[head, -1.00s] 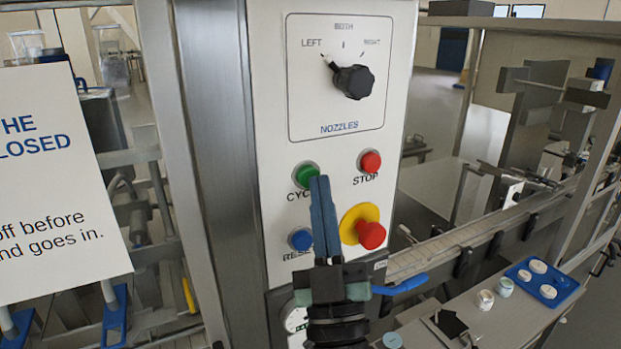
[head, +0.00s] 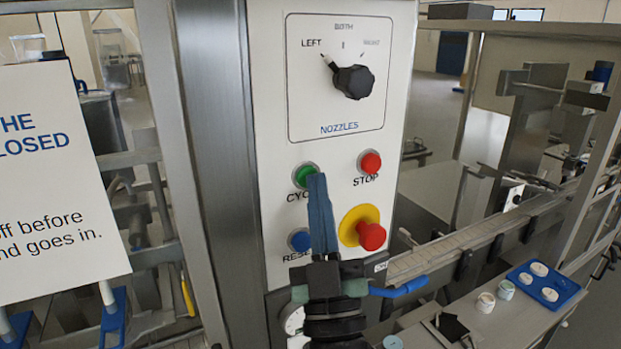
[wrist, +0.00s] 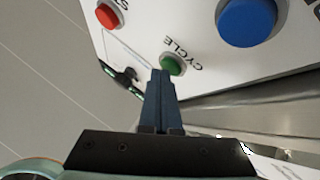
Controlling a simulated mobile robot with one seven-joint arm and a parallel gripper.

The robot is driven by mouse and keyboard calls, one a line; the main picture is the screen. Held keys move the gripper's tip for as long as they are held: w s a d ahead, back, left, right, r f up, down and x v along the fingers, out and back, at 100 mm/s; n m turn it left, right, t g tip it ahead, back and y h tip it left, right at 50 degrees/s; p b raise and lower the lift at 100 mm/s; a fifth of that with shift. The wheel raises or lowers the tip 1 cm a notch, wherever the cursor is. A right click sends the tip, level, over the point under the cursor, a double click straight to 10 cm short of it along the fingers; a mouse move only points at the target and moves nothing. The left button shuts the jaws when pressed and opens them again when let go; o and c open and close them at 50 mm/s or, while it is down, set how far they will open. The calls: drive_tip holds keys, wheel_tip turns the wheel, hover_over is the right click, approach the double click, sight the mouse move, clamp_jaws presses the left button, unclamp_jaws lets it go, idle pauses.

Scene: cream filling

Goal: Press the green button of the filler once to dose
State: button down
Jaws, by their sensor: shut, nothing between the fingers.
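The green button (head: 306,174), labelled CYCLE, is on the white control panel (head: 280,230) of the filler. My gripper (head: 317,177) is shut and empty, its blue fingers pointing up at the panel, with the tips just below and right of the green button in the head view. In the wrist view the fingertips (wrist: 161,72) overlap the lower edge of the green button (wrist: 172,65). I cannot tell whether they touch it. The fingers hide part of the CYCLE label in the head view.
Around it are the red STOP button (head: 370,162), the blue RESET button (head: 300,240) and the red mushroom button (head: 371,236) on a yellow base. The nozzle knob (head: 353,81) points to LEFT. A blue tray (head: 569,286) with white jars stands at the lower right.

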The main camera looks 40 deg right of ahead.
drive_tip(key=shift+s, duration=0.1)
drive_tip(key=shift+s+a+p, duration=0.25)
drive_tip(key=shift+s+p, duration=0.2)
drive_tip(key=shift+s, duration=0.3)
drive_tip(key=shift+s+a+p, duration=0.2)
drive_tip(key=shift+s+p, duration=0.15)
drive_tip(key=shift+s, duration=0.45)
drive_tip(key=shift+s+a+p, duration=0.15)
drive_tip(key=shift+s+p, duration=0.15)
drive_tip(key=shift+s, duration=0.55)
drive_tip(key=shift+s+a+p, duration=0.2)
drive_tip(key=shift+s+p, duration=0.15)
drive_tip(key=shift+s, duration=0.45)
drive_tip(key=w+a+r+t+y+b, duration=0.2)
drive_tip(key=w+a+r+y, duration=0.1)
drive_tip(key=a+r, duration=0.35)
drive_tip(key=w+a+r+t+y+b, duration=0.1)
drive_tip(key=w+a+r+y+b, duration=0.15)
drive_tip(key=a+r, duration=0.4)
drive_tip(key=s+a+r+n+t+y+b, duration=0.1)
drive_tip(key=a+r+y, duration=0.2)
drive_tip(key=a, duration=0.3)
drive_tip(key=s+a+r+n+y, duration=0.1)
drive_tip(key=s+a+r+y, duration=0.1)
drive_tip(key=a+y, duration=0.3)
drive_tip(key=shift+a+r+t+b, duration=0.4)
drive_tip(key=shift+a, duration=0.7)
